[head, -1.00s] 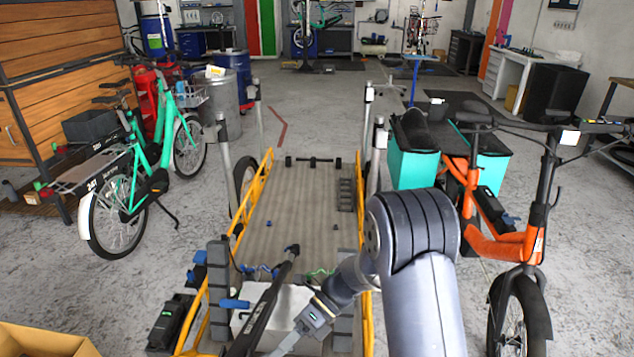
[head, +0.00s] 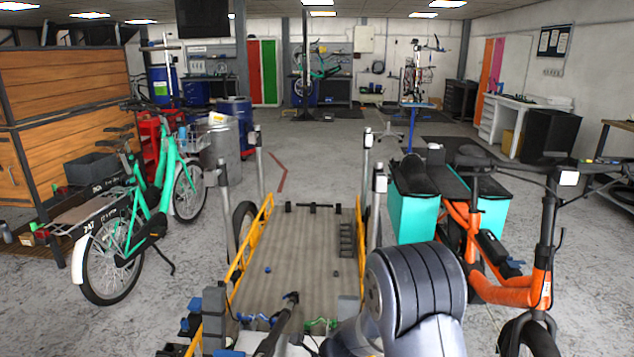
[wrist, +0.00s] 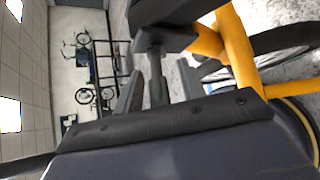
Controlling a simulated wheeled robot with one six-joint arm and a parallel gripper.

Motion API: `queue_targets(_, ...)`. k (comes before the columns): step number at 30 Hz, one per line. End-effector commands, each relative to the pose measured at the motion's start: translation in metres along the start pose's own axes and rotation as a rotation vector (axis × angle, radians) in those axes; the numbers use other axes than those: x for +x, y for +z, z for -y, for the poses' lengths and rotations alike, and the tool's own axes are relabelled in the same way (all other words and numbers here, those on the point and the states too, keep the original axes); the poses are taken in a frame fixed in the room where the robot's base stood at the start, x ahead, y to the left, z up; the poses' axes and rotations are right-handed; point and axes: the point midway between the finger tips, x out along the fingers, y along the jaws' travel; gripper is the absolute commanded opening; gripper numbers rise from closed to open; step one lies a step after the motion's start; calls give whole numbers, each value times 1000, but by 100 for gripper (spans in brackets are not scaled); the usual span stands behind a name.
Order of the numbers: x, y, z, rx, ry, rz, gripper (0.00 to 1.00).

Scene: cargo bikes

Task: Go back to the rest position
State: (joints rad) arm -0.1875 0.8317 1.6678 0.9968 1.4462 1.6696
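My gripper shows in the wrist view (wrist: 160,66) with two grey fingers standing apart. A dark upright piece shows between or behind them; I cannot tell whether they touch it. I see nothing clearly held. Yellow frame tubing (wrist: 235,50) is close by at the upper right of that view. In the head view my grey arm reaches down over the near right end of a cargo bike with a flat grey bed (head: 305,240) and yellow side rails (head: 250,240). My gripper is below the edge of the head view.
An orange cargo bike (head: 500,285) with teal boxes (head: 412,210) stands close on the right. A green bike (head: 135,230) stands on the left by a wooden partition (head: 65,95). Metal posts (head: 227,205) rise along the bed. Open floor (head: 320,150) lies beyond.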

Motion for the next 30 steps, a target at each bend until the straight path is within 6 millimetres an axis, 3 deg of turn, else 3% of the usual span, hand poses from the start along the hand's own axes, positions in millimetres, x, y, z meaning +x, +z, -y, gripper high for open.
queue_targets(7,-7,6,-4,-1,0,-74,38)
queue_targets(23,-114,11,0,0,-4,-70,38)
queue_targets(24,-97,10,0,1,3,-76,38)
queue_targets(30,-56,7,0,1,3,-76,38)
